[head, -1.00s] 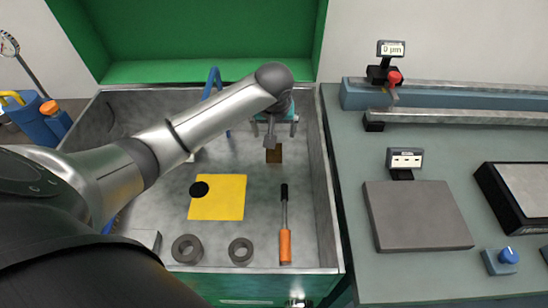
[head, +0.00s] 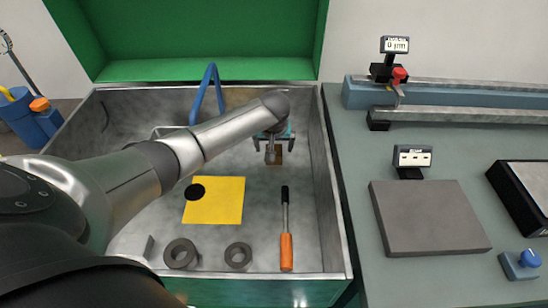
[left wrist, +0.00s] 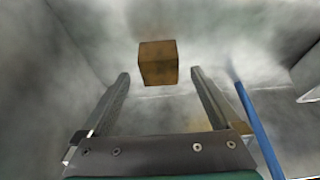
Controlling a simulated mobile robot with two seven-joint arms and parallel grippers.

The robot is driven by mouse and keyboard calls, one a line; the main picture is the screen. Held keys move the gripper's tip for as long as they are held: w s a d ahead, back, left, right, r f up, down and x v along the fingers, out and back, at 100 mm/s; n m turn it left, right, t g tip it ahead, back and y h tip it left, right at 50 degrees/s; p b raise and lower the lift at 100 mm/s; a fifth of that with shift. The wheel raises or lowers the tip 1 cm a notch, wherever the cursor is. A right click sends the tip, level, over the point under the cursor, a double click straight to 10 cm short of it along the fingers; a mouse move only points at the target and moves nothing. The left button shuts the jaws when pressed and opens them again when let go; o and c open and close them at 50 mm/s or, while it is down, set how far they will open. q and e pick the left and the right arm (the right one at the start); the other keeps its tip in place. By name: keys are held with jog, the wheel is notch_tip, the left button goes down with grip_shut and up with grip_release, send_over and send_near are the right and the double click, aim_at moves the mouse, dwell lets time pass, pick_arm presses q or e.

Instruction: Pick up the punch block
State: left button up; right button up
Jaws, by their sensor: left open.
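The punch block, a small brown block (head: 278,156), sits on the floor of the grey metal box, toward its right wall. In the left wrist view the block (left wrist: 158,63) lies ahead, between and slightly beyond the fingertips. My left gripper (head: 280,146) reaches in over the box from the left. Its two fingers (left wrist: 160,74) are apart, with nothing between them that I can see touching. In the head view a finger partly covers the block. My right gripper is not in view.
The grey box (head: 335,215) has high walls and an open green lid (head: 205,70). Inside are a yellow sheet (head: 220,205) with a black disc, two dark rings (head: 238,255), an orange-handled tool (head: 286,250) and a blue handle (head: 207,90). A bench (head: 355,150) stands right.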

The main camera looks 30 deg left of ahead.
pick_arm(q)
jog(key=shift+x, duration=0.9)
grip_shut()
jog(key=shift+r, duration=0.15)
dwell(0.4)
